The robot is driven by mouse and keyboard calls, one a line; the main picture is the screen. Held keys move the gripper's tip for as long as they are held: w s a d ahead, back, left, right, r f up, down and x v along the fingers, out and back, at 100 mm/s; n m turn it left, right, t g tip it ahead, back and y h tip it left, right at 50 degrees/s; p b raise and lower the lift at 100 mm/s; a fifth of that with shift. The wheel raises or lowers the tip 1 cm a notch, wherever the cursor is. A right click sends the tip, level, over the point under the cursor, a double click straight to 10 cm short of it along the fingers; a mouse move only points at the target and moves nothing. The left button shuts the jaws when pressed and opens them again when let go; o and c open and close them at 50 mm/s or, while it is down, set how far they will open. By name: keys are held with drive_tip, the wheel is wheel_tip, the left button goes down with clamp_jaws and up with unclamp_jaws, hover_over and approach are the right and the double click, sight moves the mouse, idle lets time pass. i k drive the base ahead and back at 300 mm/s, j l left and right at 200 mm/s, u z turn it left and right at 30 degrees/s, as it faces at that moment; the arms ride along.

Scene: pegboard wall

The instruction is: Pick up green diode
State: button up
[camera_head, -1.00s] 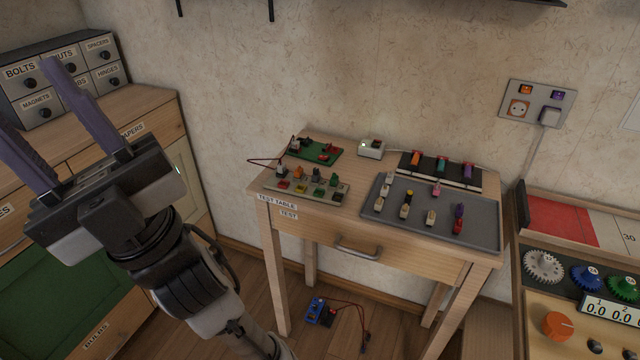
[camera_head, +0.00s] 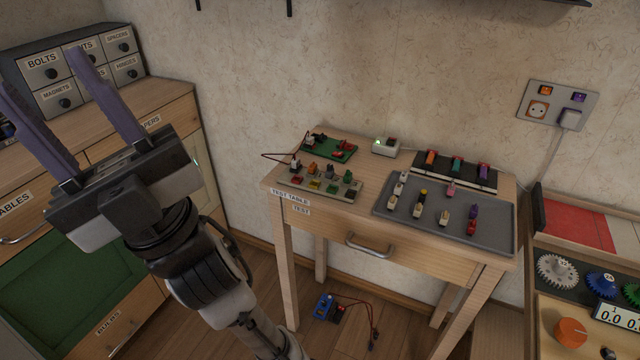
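Small green pieces show on the low test board (camera_head: 291,187) at the table's left front. One green piece (camera_head: 348,176) stands in its back row and another green piece (camera_head: 332,188) lies in its front row. They are too small to tell which is the green diode. My gripper (camera_head: 42,70) is raised at the left, in front of the drawer cabinet, well apart from the table. Its two purple fingers are spread wide with nothing between them.
The test table (camera_head: 270,183) also bears a grey tray (camera_head: 400,228) with several small parts, a green circuit board (camera_head: 345,155), a white box (camera_head: 385,147) and a dark rack (camera_head: 490,184). A gear bench (camera_head: 545,310) stands at right. A blue device (camera_head: 324,306) with wires lies on the floor.

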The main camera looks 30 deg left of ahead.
sight(347, 179)
drive_tip(key=i+j+u, duration=0.2)
drive_tip(key=j, duration=0.2)
drive_tip(key=i+j+u, duration=0.15)
drive_tip(key=j, duration=0.2)
drive_tip(key=i+j+u, duration=0.2)
drive_tip(key=j, duration=0.15)
